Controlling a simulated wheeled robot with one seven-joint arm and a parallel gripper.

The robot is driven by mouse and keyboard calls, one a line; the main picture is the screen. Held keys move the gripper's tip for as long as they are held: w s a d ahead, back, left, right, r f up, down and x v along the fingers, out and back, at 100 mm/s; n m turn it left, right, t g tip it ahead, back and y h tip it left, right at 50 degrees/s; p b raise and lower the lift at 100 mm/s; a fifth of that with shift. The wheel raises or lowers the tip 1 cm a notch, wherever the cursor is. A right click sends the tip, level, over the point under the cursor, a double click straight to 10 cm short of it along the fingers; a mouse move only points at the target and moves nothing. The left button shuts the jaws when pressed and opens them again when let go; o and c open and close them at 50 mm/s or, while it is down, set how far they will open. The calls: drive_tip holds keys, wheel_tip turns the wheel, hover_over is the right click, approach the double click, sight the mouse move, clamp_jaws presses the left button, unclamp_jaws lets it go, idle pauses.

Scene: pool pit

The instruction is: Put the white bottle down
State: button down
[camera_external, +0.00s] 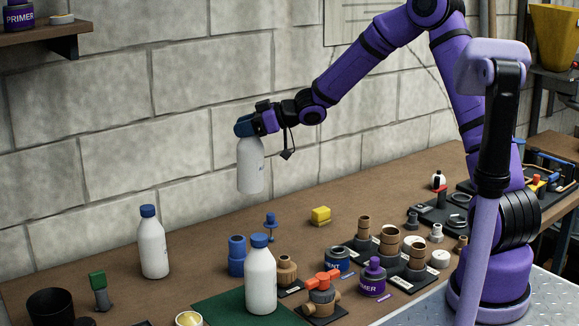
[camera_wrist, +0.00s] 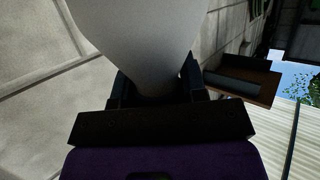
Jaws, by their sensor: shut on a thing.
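My gripper (camera_external: 246,126) is shut on a white bottle (camera_external: 251,168) near its top and holds it upright in the air, well above the table (camera_external: 210,265). The bottle's cap is mostly hidden by the fingers. In the wrist view the bottle (camera_wrist: 140,38) fills the upper middle, between the dark fingers. Two similar white bottles with blue caps stand on the table: one at the left (camera_external: 153,246) and one at the front (camera_external: 260,277) on a green mat (camera_external: 208,309).
A green-topped tool (camera_external: 99,289) and black cup (camera_external: 50,306) are at left. Table between the left bottle and blue part is clear.

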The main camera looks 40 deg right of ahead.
drive_tip(key=d+m+t+h, duration=0.4)
drive_tip(key=d+m+h, duration=0.15)
drive_tip(key=d, duration=3.85)
drive_tip(key=s+d+m+h, duration=0.1)
drive_tip(key=s+d, duration=0.3)
drive_tip(key=d, duration=0.4)
drive_tip(key=s+d+m+h, duration=0.1)
drive_tip(key=s+d+h, duration=0.1)
drive_tip(key=s+d, duration=0.45)
wheel_tip(320, 180, down, 16)
drive_tip(key=w+d, duration=0.1)
drive_tip(key=w, duration=0.1)
drive_tip(key=shift+r+t, duration=0.25)
drive_tip(key=shift+t, duration=0.05)
drive_tip(key=shift+f, duration=0.1)
drive_tip(key=c, duration=0.7)
unclamp_jaws()
drive_tip(key=shift+o, duration=0.2)
